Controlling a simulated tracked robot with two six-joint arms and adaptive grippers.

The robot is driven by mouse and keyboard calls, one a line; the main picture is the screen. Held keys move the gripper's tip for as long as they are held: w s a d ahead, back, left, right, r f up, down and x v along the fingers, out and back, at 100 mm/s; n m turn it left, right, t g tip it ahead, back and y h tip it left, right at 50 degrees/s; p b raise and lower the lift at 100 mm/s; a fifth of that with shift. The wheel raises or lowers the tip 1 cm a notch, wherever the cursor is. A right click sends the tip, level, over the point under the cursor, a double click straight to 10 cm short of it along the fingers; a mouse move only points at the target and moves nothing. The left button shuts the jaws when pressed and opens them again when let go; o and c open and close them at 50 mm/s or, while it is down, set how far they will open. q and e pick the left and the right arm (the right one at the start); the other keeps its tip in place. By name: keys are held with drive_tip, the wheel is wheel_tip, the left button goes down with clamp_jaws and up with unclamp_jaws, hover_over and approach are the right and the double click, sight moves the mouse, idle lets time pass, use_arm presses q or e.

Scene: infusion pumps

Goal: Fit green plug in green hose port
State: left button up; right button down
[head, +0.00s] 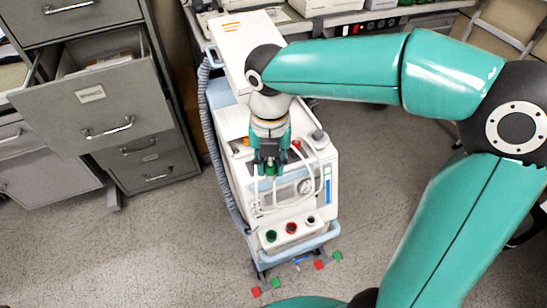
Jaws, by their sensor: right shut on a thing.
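My right gripper (270,172) points down over the top of the white pump cart. It is shut on a small green piece, which looks like the green plug (270,169); the fingers hide most of it. The green hose port (271,236) is a dark round opening with a green rim on the cart's lower front ledge. It lies in front of and below the gripper, apart from it. A red port (291,228) and a dark port (310,220) sit to its right. My left gripper is not in view.
White hoses (321,175) loop over the cart's front right. A grey corrugated hose (205,125) runs down its left side. A grey filing cabinet (90,97) with an open drawer stands left. Red and green squares (337,255) lie on the floor before the cart.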

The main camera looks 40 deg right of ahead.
wheel_tip(320, 180, down, 30)
drive_tip(key=b, duration=2)
drive_tip(key=shift+f+b, duration=0.2)
drive_tip(key=shift+b, duration=0.1)
drive_tip(key=shift+s+f, duration=0.1)
drive_tip(key=shift+f, duration=0.05)
drive_tip(key=shift+s+f, duration=0.1)
drive_tip(key=shift+f, duration=0.05)
